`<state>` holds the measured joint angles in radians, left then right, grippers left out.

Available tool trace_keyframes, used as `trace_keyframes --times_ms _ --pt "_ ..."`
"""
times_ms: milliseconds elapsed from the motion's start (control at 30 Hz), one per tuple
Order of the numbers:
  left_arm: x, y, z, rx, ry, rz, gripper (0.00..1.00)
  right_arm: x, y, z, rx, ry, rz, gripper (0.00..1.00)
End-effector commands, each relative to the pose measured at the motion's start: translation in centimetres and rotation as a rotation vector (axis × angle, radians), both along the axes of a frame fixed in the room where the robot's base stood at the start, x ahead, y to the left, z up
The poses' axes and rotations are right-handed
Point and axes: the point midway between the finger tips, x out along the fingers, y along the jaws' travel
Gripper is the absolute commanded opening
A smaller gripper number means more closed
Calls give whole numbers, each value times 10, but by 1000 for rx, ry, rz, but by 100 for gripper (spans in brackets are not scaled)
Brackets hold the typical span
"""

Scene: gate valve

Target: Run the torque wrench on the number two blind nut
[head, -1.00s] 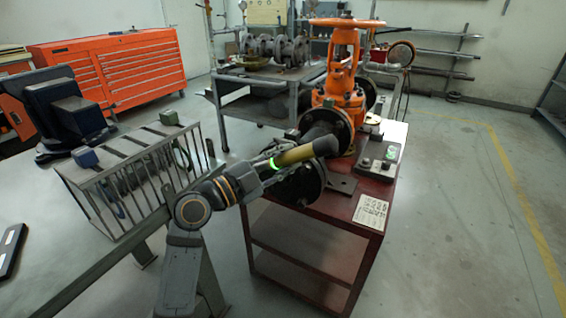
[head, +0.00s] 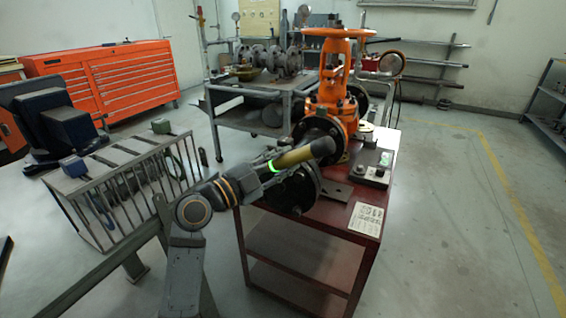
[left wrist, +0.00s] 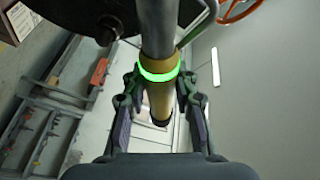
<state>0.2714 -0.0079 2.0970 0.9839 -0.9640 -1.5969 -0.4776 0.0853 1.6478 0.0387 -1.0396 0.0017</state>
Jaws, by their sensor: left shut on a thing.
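My left gripper (head: 272,172) is shut on the torque wrench (head: 296,157), which has a yellow sleeve, a glowing green ring and a dark end. In the left wrist view, the fingers (left wrist: 158,88) stand on both sides of the wrench's yellow part (left wrist: 158,100), and its grey shaft runs up out of the frame. The dark blind flange (head: 303,190) is beside and partly behind the gripper, below the orange gate valve (head: 332,85). It also shows in the left wrist view (left wrist: 75,8) with one nut (left wrist: 106,30) near the shaft. I cannot tell the nut's number or whether the wrench sits on one.
The valve stands on a dark red cart (head: 350,222) with a control box (head: 372,168) and a paper label (head: 367,219) on top. A slatted rack (head: 95,185) is at left. An orange tool chest (head: 130,80) is behind. The floor at right is clear.

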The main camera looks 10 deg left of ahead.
Motion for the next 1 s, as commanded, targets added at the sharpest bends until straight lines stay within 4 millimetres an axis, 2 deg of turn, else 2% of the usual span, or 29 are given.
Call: trace_keyframes --times_ms 1000 --pt "3 -1 2 -4 -7 0 0 0 0 -9 0 0 0 52"
